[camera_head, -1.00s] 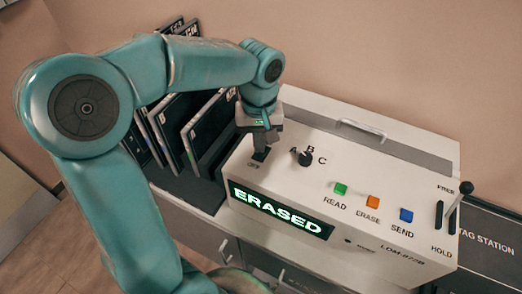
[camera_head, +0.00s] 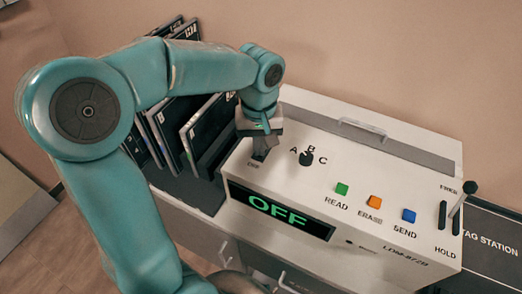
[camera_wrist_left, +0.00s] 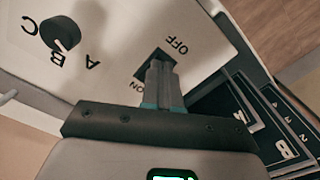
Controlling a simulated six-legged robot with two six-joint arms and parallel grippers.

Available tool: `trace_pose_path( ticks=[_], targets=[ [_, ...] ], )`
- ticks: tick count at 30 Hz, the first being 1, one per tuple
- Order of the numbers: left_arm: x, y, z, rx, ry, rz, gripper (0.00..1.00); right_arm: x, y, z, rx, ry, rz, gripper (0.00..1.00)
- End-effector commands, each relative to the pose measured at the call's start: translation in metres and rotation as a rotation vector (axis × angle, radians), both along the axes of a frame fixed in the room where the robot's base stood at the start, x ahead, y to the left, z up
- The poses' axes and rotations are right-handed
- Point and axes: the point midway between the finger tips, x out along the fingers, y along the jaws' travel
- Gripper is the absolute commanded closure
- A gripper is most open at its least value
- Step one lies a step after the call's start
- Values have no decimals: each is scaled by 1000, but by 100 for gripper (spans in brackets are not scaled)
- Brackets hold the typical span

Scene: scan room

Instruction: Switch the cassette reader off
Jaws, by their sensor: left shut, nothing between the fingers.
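The cassette reader (camera_head: 330,180) is a white box with a sloped top, and its display (camera_head: 278,209) reads OFF in green. My left gripper (camera_head: 261,153) is shut with nothing between its fingers, its tips down at the power switch at the reader's left end. In the left wrist view the fingers (camera_wrist_left: 161,76) reach into the dark switch recess (camera_wrist_left: 158,61) between the OFF and ON labels. They hide most of the switch, so its lever position cannot be seen. My right gripper is not in view.
A black A-B-C knob (camera_head: 306,158) sits right of the gripper. Green READ (camera_head: 341,189), orange ERASE (camera_head: 375,202) and blue SEND (camera_head: 409,215) buttons follow, then a HOLD lever (camera_head: 459,205). Dark cassettes (camera_head: 186,130) stand in a rack to the left.

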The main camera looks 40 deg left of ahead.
Motion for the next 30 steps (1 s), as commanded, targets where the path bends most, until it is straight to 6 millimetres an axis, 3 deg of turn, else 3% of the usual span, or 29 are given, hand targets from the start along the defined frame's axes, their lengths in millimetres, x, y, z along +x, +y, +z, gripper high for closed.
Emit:
trace_pose_path(
  ticks=[8, 30],
  targets=[
    [0, 0, 1, -1, 2, 0, 100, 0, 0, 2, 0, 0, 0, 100],
    [0, 0, 67, 1, -1, 0, 100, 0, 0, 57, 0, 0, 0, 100]
  ],
)
